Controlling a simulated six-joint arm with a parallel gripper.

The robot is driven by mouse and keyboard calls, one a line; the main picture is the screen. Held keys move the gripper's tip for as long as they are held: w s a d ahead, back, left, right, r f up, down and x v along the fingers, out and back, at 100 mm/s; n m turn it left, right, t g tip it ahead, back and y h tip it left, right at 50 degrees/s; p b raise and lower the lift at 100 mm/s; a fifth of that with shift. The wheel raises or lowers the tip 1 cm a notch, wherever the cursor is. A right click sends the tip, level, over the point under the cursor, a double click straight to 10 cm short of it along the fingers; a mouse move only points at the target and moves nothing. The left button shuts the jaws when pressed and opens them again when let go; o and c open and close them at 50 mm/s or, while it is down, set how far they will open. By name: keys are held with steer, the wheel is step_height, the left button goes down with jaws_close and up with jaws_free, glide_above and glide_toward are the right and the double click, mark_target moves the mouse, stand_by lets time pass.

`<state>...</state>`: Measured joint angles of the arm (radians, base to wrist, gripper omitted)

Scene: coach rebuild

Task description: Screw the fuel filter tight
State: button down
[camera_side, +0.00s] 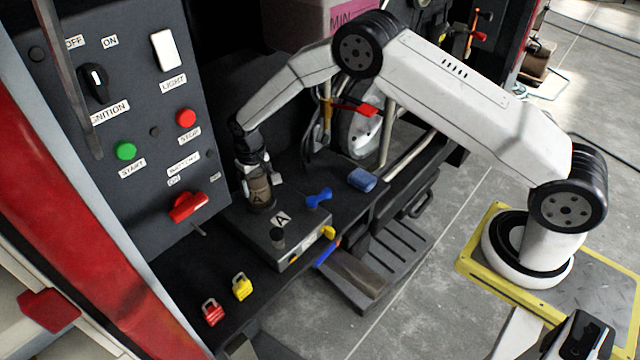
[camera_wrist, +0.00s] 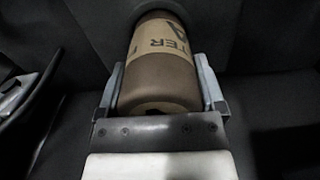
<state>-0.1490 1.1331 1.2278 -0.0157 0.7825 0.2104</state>
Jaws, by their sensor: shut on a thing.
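The fuel filter (camera_side: 260,190) is a brown cylinder with a tan label marked A. It stands upright at the back of a dark box (camera_side: 262,228) on the bench, but its lower end is too small to tell how it sits there. My gripper (camera_side: 260,177) comes down from above and is shut around it. In the wrist view the filter (camera_wrist: 158,70) lies between both fingers of my gripper (camera_wrist: 163,85), with label letters visible. The filter's far end is in shadow.
Red (camera_side: 211,312) and yellow (camera_side: 242,287) padlocks lie in front. The switch panel (camera_side: 130,110) rises at left.

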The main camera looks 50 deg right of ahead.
steer(key=m, duration=0.5)
stand_by(0.3)
jaws_free()
steer(key=shift+r, duration=0.15)
steer(key=shift+r, duration=4.85)
steer(key=shift+r, duration=0.1)
step_height(320, 180, up, 8)
